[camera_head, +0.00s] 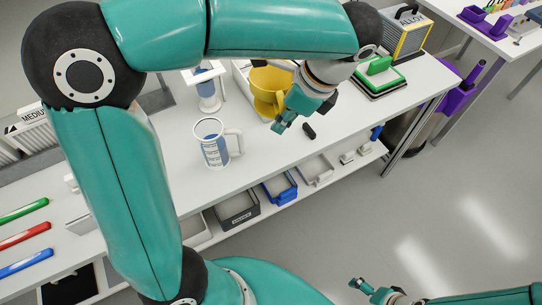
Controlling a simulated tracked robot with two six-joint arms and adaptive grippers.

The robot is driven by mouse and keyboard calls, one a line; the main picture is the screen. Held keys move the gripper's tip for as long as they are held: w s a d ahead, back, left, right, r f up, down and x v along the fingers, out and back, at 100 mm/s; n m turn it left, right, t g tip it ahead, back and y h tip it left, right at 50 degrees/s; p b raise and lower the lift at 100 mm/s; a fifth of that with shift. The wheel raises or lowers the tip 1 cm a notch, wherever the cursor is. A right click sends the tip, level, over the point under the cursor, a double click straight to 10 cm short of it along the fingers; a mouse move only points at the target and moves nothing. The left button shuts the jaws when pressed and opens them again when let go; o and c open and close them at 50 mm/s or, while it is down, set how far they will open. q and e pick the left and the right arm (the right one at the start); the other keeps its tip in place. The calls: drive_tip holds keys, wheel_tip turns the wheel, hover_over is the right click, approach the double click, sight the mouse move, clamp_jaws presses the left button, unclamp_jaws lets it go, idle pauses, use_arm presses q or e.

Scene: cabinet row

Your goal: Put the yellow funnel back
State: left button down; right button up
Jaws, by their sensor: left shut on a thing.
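The yellow funnel (266,84) is above the back part of the white bench, in front of a white box or tray that it partly covers. My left gripper (284,120) points down at the funnel's right side and is shut on it. The gripper hides part of the funnel, and whether the funnel touches anything below cannot be seen. My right gripper (361,286) is low at the bottom edge, over the floor and empty-looking; its jaw opening is too small to tell.
A white and blue jug (213,147) stands on the bench (270,160), left of the gripper. Bins fill the lower shelf.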

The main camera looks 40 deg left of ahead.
use_arm(q)
drive_tip(key=shift+m+t, duration=0.3)
drive_tip(key=shift+m, duration=0.3)
drive_tip(key=f+b, duration=0.1)
drive_tip(key=f, duration=0.5)
drive_tip(key=s+f+b, duration=0.1)
drive_tip(key=f, duration=1.2)
drive_tip(key=shift+s+a+b, duration=0.15)
drive_tip(key=shift+a+b, duration=0.15)
drive_tip(key=shift+b, duration=0.1)
drive_tip(key=shift+f, duration=0.15)
drive_tip(key=c, duration=1.2)
unclamp_jaws()
